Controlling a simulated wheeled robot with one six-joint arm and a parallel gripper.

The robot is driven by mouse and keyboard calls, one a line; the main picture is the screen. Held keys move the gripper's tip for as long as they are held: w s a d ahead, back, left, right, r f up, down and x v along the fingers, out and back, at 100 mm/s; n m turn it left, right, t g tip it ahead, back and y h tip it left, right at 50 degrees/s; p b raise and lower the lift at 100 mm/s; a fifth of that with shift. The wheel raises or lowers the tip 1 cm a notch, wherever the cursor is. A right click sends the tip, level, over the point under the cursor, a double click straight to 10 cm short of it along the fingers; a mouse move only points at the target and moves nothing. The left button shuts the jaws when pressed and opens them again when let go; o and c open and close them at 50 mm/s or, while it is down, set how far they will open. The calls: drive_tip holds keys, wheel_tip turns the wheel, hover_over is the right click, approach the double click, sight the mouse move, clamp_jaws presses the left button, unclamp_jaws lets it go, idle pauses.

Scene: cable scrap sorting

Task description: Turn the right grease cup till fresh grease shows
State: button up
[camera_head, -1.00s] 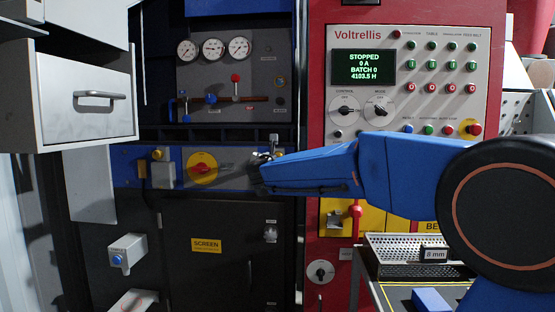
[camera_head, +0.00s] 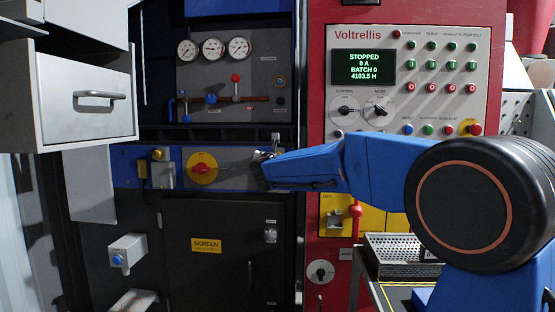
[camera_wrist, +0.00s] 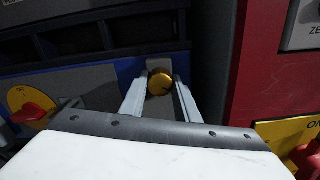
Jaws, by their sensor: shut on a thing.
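The right grease cup (camera_wrist: 160,83) is a round brass-coloured cap in the wrist view, on a grey plate of the blue rail. A dark mark shows on its face. My gripper (camera_wrist: 160,88) is shut on the cup, with one finger on each side of it. In the head view my gripper (camera_head: 264,156) is at the right end of the rail and mostly hides the cup. I see no grease around the cup. Another brass cup (camera_head: 157,154) sits farther left on the rail, above a grey box.
A red rotary switch on a yellow disc (camera_head: 202,168) is left of my gripper. The red control cabinet (camera_head: 316,120) stands close on the right. A black door with a SCREEN label (camera_head: 206,246) is below. An open drawer (camera_head: 88,95) juts out at upper left.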

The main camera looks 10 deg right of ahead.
drive_tip(key=shift+m, duration=2.2)
drive_tip(key=o, duration=1.1)
drive_tip(key=shift+c, duration=0.2)
